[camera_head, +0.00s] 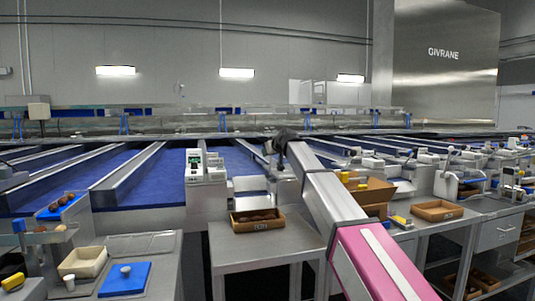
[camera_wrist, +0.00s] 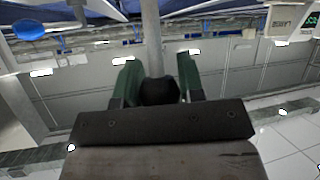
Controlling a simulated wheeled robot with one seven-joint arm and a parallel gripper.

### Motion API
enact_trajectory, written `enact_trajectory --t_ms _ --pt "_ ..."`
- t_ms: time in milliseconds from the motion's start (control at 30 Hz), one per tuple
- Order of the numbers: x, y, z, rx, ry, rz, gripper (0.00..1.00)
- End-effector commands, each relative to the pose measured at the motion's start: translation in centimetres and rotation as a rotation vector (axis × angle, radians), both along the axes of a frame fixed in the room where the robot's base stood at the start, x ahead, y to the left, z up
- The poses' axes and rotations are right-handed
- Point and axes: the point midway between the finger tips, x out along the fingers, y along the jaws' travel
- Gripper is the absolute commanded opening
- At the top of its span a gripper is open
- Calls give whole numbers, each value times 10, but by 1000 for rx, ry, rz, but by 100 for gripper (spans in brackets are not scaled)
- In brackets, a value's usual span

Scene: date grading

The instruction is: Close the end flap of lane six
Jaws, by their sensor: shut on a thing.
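My gripper (camera_head: 281,143) is at the end of my white and pink arm, among the lane ends at mid-picture. In the wrist view its two green fingers (camera_wrist: 159,80) are shut on a black knob (camera_wrist: 158,93), one finger on each side. A grey rod (camera_wrist: 151,38) runs from the knob to the top of that picture. I cannot make out the end flap or a lane number, so I cannot tell how the flap stands.
A white weighing unit with a green display (camera_head: 195,164) stands left of my arm. Below are a wooden tray of dates (camera_head: 240,229) on a steel table and a cardboard box (camera_head: 372,192). A blue lane bed (camera_head: 150,186) stretches left. A white tub (camera_head: 83,264) sits at the lower left.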

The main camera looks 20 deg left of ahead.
Motion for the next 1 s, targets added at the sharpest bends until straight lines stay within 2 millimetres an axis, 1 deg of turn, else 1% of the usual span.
enact_trajectory --t_ms 33,300,700,1000 --pt "-10 -5 -3 19 -31 1 0" --pt "-25 -15 -6 113 -184 0 0" --pt "-42 -25 -12 112 -182 2 0" --pt "-47 -28 -14 112 -183 1 0"
